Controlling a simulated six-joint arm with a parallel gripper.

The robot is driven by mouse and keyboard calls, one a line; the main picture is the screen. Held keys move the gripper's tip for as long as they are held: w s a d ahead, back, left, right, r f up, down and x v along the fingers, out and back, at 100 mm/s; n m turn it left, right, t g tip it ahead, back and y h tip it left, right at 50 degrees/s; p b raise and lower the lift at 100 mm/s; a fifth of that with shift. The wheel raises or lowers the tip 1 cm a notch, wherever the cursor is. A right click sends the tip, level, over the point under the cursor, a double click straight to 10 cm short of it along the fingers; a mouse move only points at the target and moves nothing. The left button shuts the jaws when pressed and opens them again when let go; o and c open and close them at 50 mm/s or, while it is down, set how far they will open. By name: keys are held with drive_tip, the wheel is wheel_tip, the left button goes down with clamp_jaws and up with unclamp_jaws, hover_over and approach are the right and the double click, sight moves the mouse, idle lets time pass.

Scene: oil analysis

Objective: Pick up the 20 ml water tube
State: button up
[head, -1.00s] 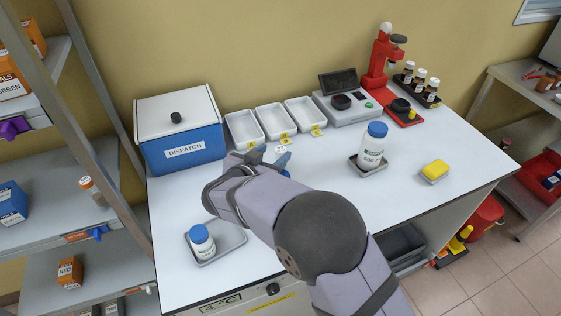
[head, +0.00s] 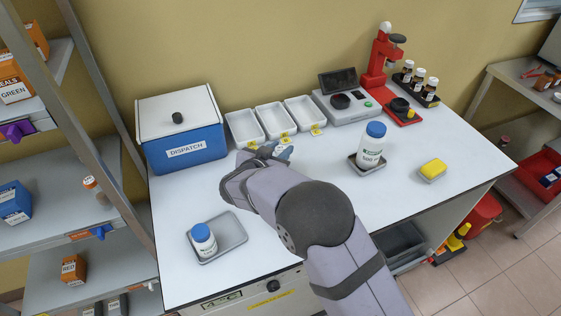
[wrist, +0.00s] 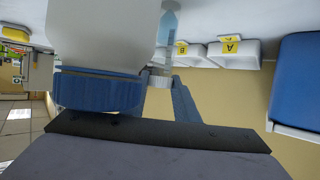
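A small clear, pale-blue tube (wrist: 168,25) with a white cap (wrist: 160,76) shows in the wrist view. I take it to be the water tube; I cannot read its label. My gripper (wrist: 165,85) has blue fingers reaching to either side of the cap, but I cannot tell whether they press on it. In the head view, my gripper (head: 275,151) is over the bench in front of the trays, with something pale at its tips. A big white bottle (wrist: 108,30) with a blue cap (wrist: 98,90) fills the left of the wrist view and blocks what is behind it.
In the head view, a blue-capped white bottle (head: 370,150) stands right of my arm; a smaller one (head: 203,240) stands on a grey tray (head: 232,231) at front left. White trays (head: 245,127), a scale (head: 343,113) and a blue dispatch box (head: 185,150) line the back.

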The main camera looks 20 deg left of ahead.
clamp_jaws()
drive_tip(key=shift+r, duration=0.15)
wheel_tip(320, 180, up, 10)
drive_tip(key=shift+b, duration=0.45)
